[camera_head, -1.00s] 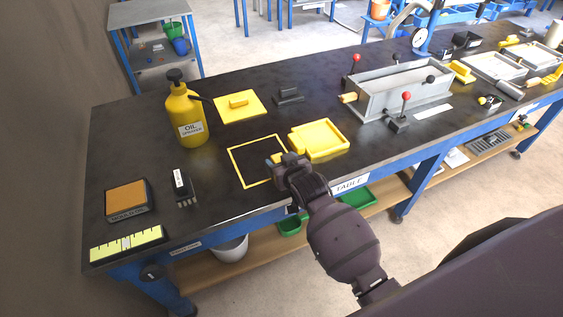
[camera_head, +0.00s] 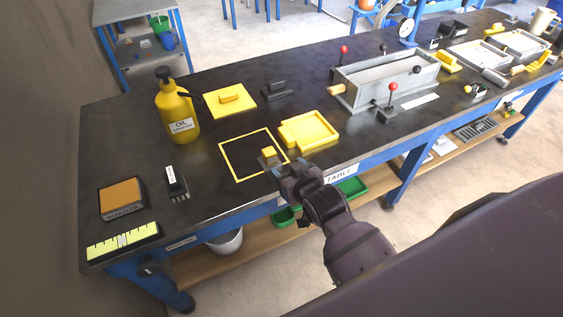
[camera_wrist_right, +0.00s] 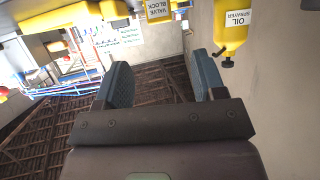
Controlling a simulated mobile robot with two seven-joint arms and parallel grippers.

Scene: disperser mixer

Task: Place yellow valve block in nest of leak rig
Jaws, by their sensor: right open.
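A small yellow block (camera_head: 269,151) on a grey base, seemingly the valve block, stands at the right side of a yellow outlined square on the dark table. My right gripper (camera_head: 284,170) is just in front of it, on the near side, apparently apart from it. In the right wrist view this gripper (camera_wrist_right: 163,75) is open, with blue pads and nothing held between them. A label reading "VALVE BLOCK" (camera_wrist_right: 158,8) shows at the top there. A grey trough-like fixture (camera_head: 385,80) with red-knobbed levers stands farther right; I cannot tell which part is the nest. My left gripper is out of view.
A yellow tray (camera_head: 310,130) lies just right of the block. An oil sprayer bottle (camera_head: 177,110), a yellow plate (camera_head: 230,99) and a dark block (camera_head: 281,91) stand behind. The outlined square's middle is clear. The table (camera_head: 225,195) has its front edge beneath my right arm.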

